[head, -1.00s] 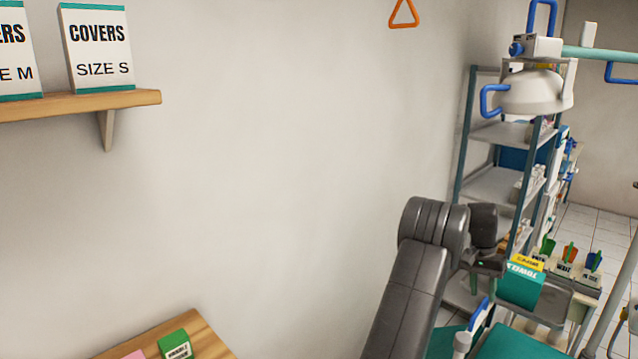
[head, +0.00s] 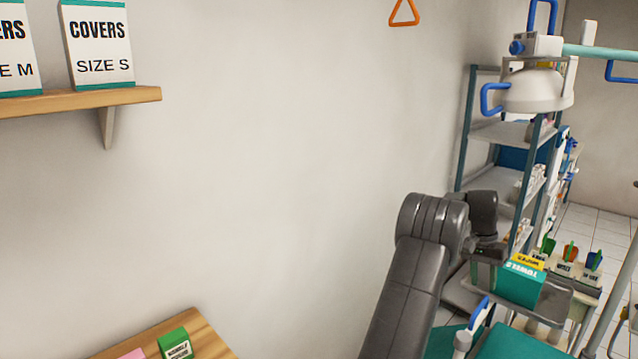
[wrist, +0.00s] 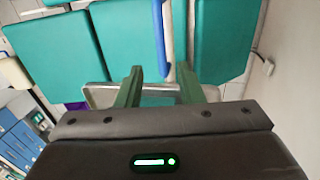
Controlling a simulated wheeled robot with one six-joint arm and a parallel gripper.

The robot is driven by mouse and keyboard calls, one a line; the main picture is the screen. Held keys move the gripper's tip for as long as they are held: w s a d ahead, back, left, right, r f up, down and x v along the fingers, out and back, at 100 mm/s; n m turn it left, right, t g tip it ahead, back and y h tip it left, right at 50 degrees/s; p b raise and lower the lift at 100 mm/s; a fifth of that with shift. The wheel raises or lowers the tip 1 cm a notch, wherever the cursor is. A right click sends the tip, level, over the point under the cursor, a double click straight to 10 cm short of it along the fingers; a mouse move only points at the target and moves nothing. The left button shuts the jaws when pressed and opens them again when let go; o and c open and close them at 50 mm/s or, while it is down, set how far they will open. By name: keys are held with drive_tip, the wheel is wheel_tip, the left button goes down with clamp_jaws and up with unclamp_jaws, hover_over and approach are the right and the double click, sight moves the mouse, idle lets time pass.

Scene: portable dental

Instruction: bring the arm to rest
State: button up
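My gripper (wrist: 160,88) shows in the wrist view as two dark green fingers standing apart with a gap between them. Nothing is held between them; a grey metal-edged surface shows behind the gap. My dark grey arm (head: 412,285) rises from the bottom of the head view and bends at the top toward the right. In the head view I cannot make out the gripper's fingers.
Teal chair cushions (wrist: 125,40) and a blue handle (wrist: 161,35) lie beyond the fingers. A towels box (head: 522,285) stands right of my arm. A dental lamp (head: 537,90) hangs before a rack (head: 466,130). A wooden shelf (head: 130,98) juts out at upper left.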

sight(482, 302)
drive_tip(key=f, duration=0.5)
drive_tip(key=shift+s+d+f+p, duration=0.1)
drive_tip(key=shift+s+d+p, duration=0.25)
drive_tip(key=shift+s+p, duration=0.05)
drive_tip(key=shift+w+f, duration=0.1)
drive_tip(key=shift+f, duration=0.3)
drive_tip(key=shift+w+a+n, duration=0.3)
drive_tip(key=shift+a+n, duration=0.15)
drive_tip(key=shift+n, duration=0.25)
drive_tip(key=shift+w+r, duration=0.1)
